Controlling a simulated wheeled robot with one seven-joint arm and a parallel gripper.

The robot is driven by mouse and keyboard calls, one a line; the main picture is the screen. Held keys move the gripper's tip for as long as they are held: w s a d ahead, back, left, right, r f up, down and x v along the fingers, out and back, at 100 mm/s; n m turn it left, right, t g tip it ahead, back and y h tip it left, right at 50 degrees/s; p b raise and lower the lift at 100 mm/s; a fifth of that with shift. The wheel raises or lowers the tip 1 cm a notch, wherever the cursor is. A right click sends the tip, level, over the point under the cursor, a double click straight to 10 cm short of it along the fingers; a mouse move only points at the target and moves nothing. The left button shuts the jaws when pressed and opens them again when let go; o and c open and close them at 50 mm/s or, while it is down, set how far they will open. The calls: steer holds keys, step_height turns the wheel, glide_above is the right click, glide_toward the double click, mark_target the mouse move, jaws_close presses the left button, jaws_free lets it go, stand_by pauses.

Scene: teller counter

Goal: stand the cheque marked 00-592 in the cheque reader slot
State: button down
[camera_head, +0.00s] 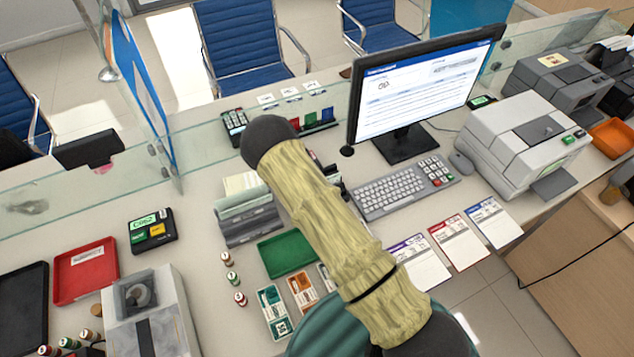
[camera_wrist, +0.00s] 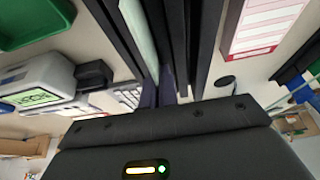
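My gripper (camera_wrist: 159,92) shows in the wrist view as a black body with two dark, narrow fingertips close together. It is among dark upright plates (camera_wrist: 205,40); I cannot tell whether anything is between the fingers. A pale green strip (camera_wrist: 137,35) stands between the plates. In the head view my sleeved arm hides the gripper. A grey slotted rack (camera_head: 247,218) with pale papers (camera_head: 240,184) stands left of the arm. No marking 00-592 is legible, and I cannot tell which device is the cheque reader.
A green tray (camera_head: 287,253) and small printed cards (camera_head: 272,310) lie in front of the rack. The keyboard (camera_head: 390,192), monitor (camera_head: 425,85) and grey printer (camera_head: 525,140) are to the right. A glass screen runs behind. Several small stamps (camera_head: 232,277) stand left of the tray.

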steer(key=shift+r, duration=0.1)
step_height(320, 180, up, 11)
steer(key=p, duration=0.5)
steer(key=shift+r, duration=0.2)
stand_by(1.8)
stand_by(0.3)
steer(key=d+n+t+y+b, duration=0.25)
steer(key=d+n, duration=0.35)
steer(key=d, duration=0.5)
steer(key=s+d+f+n+y+b, duration=0.1)
steer(key=s+n+b, duration=0.1)
steer(key=s+n, duration=0.5)
steer(key=shift+s+f+y, duration=0.15)
steer(key=shift+f+y, duration=0.2)
steer(key=shift+d, duration=0.25)
